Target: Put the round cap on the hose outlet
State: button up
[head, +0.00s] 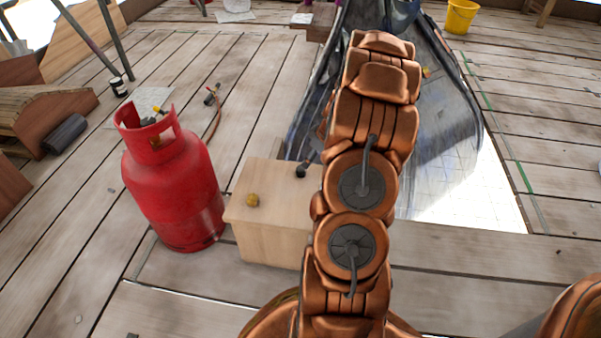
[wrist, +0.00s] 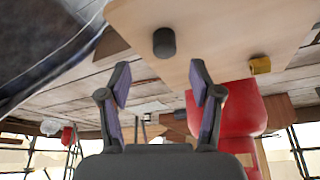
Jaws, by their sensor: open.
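A short, round black piece (wrist: 164,42) and a small brass-yellow piece (wrist: 260,65) sit on a light wooden box (wrist: 215,20). In the head view the brass piece (head: 252,201) is near the box's left side and the black piece (head: 301,171) is by my arm. I cannot tell for sure which is the cap. The red gas cylinder (head: 172,190) stands left of the box, with a yellow fitting (head: 158,111) at its valve, perhaps the hose outlet. My gripper (wrist: 160,76) is open and empty, with the black piece beyond its fingertips. My arm hides it in the head view.
A hose with a torch (head: 212,97) lies on the plank floor behind the cylinder. A dark grey cloth sheet (head: 440,110) hangs behind my arm. A yellow bucket (head: 461,16) stands far right. Wooden pieces (head: 45,105) lie at left. The planks at right are mostly clear.

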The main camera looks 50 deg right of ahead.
aim_at(301, 168)
jog(key=shift+b+x, duration=0.45)
jog(key=shift+x, duration=0.9)
jog(key=shift+a, duration=0.1)
jog(key=shift+w+a+b+x, duration=0.2)
jog(key=shift+b+x, duration=0.4)
jog(key=shift+x, duration=0.65)
jog(key=shift+w+a+b+x, duration=0.15)
jog(key=shift+b+x, duration=0.4)
jog(key=shift+x, duration=0.7)
jog(key=shift+r, duration=0.15)
jog(key=shift+c, duration=0.2)
jog(key=c, duration=1.1)
jog(key=shift+r, duration=0.1)
